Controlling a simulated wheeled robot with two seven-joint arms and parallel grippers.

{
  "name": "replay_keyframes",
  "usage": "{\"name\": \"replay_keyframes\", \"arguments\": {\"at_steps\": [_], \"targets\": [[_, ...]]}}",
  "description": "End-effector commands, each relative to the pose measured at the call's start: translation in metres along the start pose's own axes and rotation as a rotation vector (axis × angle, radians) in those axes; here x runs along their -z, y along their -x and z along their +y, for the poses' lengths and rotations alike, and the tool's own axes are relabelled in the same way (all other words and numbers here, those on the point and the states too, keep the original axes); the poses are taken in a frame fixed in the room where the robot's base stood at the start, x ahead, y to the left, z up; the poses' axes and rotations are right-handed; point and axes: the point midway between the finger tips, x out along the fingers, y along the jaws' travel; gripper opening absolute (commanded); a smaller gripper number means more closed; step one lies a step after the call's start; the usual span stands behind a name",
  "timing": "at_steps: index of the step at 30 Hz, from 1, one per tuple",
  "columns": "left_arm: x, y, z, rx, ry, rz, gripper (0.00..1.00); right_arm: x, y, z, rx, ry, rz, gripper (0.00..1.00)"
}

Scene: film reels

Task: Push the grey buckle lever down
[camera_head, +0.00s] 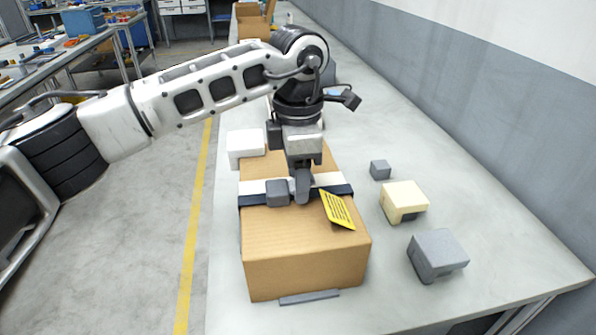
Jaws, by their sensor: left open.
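A cardboard box (300,250) sits on the pale table, with a dark blue strap (254,199) and a white band across its top. A grey buckle block (277,192) sits on the strap. I cannot make out its lever as a separate part. My left gripper (301,192) points down over the strap, right beside the grey buckle on its right. It is open, with no object seen between its fingers. I cannot tell whether a fingertip touches the buckle. A yellow label (337,209) with dark print lies at the box's right edge. My right gripper is not in view.
To the right of the box stand a small grey cube (380,170), a cream block (404,199) and a larger grey block (437,252). A white block (246,146) is behind the box at left. A flat grey strip (309,297) lies in front. The far right tabletop is clear.

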Motion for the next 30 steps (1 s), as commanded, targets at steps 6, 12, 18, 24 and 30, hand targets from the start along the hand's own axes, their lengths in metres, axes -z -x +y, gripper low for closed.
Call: {"name": "replay_keyframes", "arguments": {"at_steps": [6, 12, 18, 24, 30], "targets": [[0.0, 0.0, 0.0, 0.0, 0.0, 0.0, 0.4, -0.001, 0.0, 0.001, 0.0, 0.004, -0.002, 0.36], [0.0, 0.0, 0.0, 0.0, 0.0, 0.0, 0.06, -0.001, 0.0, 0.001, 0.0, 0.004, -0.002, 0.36], [-0.004, 0.002, -0.001, 0.0, -0.003, 0.079, 0.06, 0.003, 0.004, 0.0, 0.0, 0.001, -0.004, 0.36], [-0.01, -0.002, -0.001, -0.001, -0.002, 0.299, 0.06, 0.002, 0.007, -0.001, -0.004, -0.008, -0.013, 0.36], [-0.013, -0.008, 0.0, -0.001, -0.001, 0.448, 0.06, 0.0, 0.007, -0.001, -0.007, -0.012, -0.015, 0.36]]}}
